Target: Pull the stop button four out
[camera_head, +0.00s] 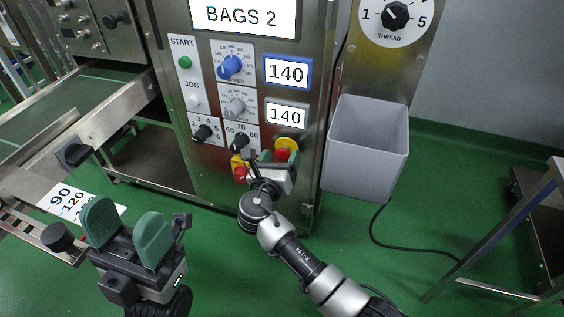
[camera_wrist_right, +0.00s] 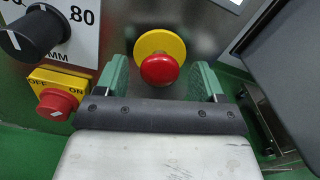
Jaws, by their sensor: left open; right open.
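The stop button, a red mushroom head (camera_wrist_right: 160,69) on a yellow round plate (camera_wrist_right: 152,43), is on the steel front panel of the BAGS 2 machine. In the head view its red head (camera_head: 282,155) is partly hidden by my right gripper. My right gripper (camera_wrist_right: 166,80) is open, with one green finger on each side of the red head. I cannot tell whether the fingers touch it. My left gripper (camera_head: 126,232) is open and empty at the lower left, far from the button.
A red switch on a yellow plate (camera_wrist_right: 56,103) and a black knob (camera_wrist_right: 34,35) are left of the button. Conveyor rails (camera_head: 105,115) are at left. Green floor is clear in front.

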